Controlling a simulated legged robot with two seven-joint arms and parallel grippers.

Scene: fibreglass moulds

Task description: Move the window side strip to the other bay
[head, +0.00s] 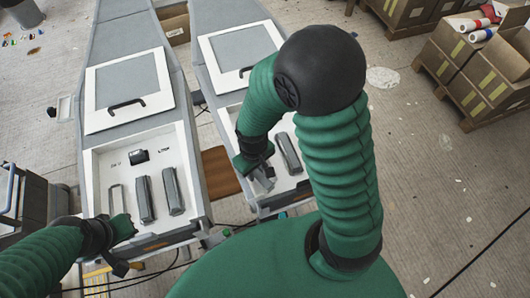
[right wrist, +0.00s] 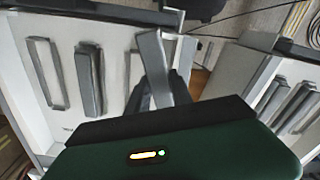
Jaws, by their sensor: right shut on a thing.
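My right gripper (head: 262,178) is low over the left side of the right bay (head: 309,180). It is shut on a grey strip (right wrist: 155,62), mostly hidden by the hand in the head view. Another grey strip (head: 290,153) lies beside it in that bay; it also shows in the right wrist view (right wrist: 90,78), next to an empty outlined slot (right wrist: 47,73). The left bay (head: 100,165) holds two grey strips (head: 145,199) (head: 173,191) and an empty outlined slot (head: 116,199) at its left. My left gripper (head: 120,248) is at that bay's front edge; its finger opening is unclear.
White panels with black handles (head: 127,104) lie behind both bays. A small black part (head: 138,156) sits in the left bay. A gap with cables separates the moulds. A grey cart (head: 30,200) stands at left; cardboard boxes (head: 470,65) stand back right.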

